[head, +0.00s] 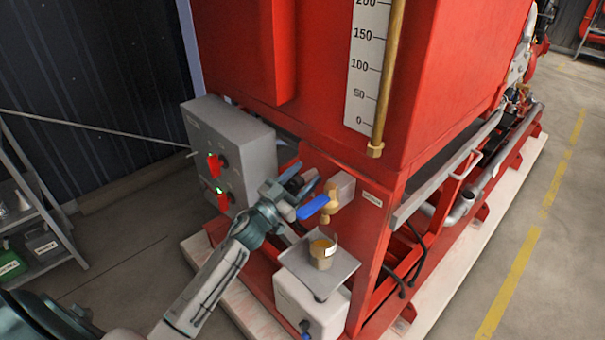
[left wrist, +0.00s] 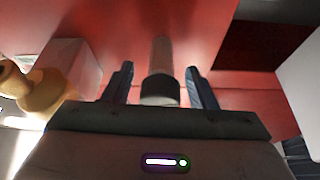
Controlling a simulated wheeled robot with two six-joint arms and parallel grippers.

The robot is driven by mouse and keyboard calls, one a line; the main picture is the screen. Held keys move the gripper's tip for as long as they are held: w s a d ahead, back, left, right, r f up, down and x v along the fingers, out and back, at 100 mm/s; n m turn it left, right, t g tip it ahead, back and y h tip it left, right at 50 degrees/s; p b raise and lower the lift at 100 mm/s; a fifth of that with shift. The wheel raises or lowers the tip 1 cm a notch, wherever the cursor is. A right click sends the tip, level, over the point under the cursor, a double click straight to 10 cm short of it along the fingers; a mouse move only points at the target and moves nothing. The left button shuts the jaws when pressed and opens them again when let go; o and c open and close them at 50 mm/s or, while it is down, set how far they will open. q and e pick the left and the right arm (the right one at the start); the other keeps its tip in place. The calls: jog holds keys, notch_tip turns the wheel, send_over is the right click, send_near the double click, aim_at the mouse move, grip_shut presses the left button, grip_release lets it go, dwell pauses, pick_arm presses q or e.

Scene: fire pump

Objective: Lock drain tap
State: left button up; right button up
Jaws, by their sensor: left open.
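The drain tap has a brass body (head: 331,203) and a blue lever handle (head: 313,207), on the red frame below the tank. In the left wrist view brass tap parts (left wrist: 40,92) show at the left edge. My left gripper (head: 304,183) is open just left of the tap, close to the red frame. In the left wrist view a grey rod with a dark end (left wrist: 160,80) lies between its open fingers (left wrist: 160,88). I cannot tell whether the fingers touch it. My right gripper is not in view.
A brass-coloured cup (head: 322,254) stands on a grey plate (head: 338,275) below the tap. A grey control box (head: 231,143) with red switches is left of the gripper. The red tank (head: 320,60) rises above. A shelf (head: 42,262) stands at far left.

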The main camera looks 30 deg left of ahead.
pick_arm(q)
jog(key=c, duration=1)
jog(key=shift+m, duration=0.3)
jog(key=m+g+h+p, duration=0.1)
jog(key=m, duration=0.1)
jog(key=m+h+p, duration=0.1)
jog(key=m, duration=0.2)
jog(key=shift+d+r+g+h, duration=0.1)
jog(key=shift+g+h, duration=0.2)
jog(key=shift+g, duration=0.1)
jog(key=m+g+h+p, duration=0.1)
jog(key=m, duration=0.3)
jog(key=m+g+h+p, duration=0.1)
jog(key=m+g, duration=0.1)
jog(key=m, duration=0.2)
jog(key=shift+s+d+f+p, duration=0.1)
jog(key=shift+d+f+p, duration=0.1)
jog(key=shift+p, duration=0.1)
jog(key=m+g+p, duration=0.1)
jog(key=m, duration=0.2)
jog(key=m+g+p, duration=0.1)
jog(key=m, duration=0.2)
jog(key=shift+f+g, duration=0.15)
jog(key=shift+g, duration=0.15)
jog(key=shift+f+m+g+y+p, duration=0.2)
jog(key=shift+m+y+p, duration=0.25)
jog(key=shift+m, duration=0.55)
jog(key=shift+f+m+g+y+p, duration=0.1)
jog(key=shift+m+g+y+p, duration=0.3)
jog(key=shift+m, duration=0.6)
